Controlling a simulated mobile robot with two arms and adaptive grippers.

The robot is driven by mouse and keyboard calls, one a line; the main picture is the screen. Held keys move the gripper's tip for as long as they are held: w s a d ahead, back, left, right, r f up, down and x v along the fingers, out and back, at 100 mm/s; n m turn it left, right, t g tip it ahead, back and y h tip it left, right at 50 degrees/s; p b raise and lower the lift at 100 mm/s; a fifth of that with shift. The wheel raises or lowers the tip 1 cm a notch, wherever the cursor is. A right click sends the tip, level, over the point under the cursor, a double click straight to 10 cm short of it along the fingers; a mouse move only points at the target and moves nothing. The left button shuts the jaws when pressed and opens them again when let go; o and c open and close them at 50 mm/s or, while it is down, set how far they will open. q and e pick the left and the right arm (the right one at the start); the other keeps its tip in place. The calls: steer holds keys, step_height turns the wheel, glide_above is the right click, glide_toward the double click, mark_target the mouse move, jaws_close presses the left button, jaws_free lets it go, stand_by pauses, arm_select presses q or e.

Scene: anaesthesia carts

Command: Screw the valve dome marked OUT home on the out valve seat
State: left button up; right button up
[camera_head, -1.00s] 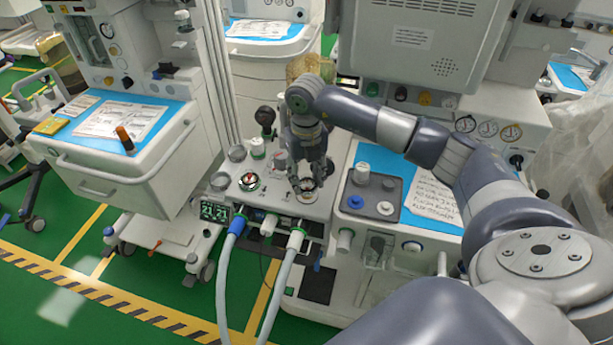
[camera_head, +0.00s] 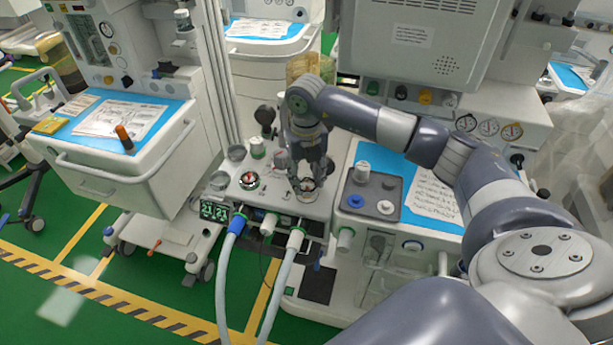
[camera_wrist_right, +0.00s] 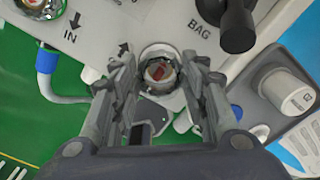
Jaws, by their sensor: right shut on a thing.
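The valve dome (camera_wrist_right: 160,70), clear with a reddish disc inside, sits between the fingers of my right gripper (camera_wrist_right: 161,72) in the right wrist view. The gripper is shut on its sides. In the head view my right gripper (camera_head: 306,184) points down over the front right of the machine's white top, and the dome (camera_head: 306,186) shows small between its fingertips. The dome is at the out valve seat, which is hidden under it. I cannot read an OUT mark on the dome or tell how far down its thread is. My left gripper is not in view.
The in valve (camera_head: 249,181) stands to the left, near the IN label (camera_wrist_right: 70,37). A black knob (camera_wrist_right: 238,25) is close by the BAG label. A grey tray (camera_head: 372,184) with several caps lies to the right. Two hoses (camera_head: 285,285) hang in front.

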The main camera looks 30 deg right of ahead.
mark_target(306, 178)
steer(key=shift+f+b, duration=0.55)
steer(key=shift+f, duration=0.35)
steer(key=o, duration=1.1)
steer(key=shift+c, duration=0.2)
steer(key=shift+r, duration=0.1)
step_height(306, 178, up, 12)
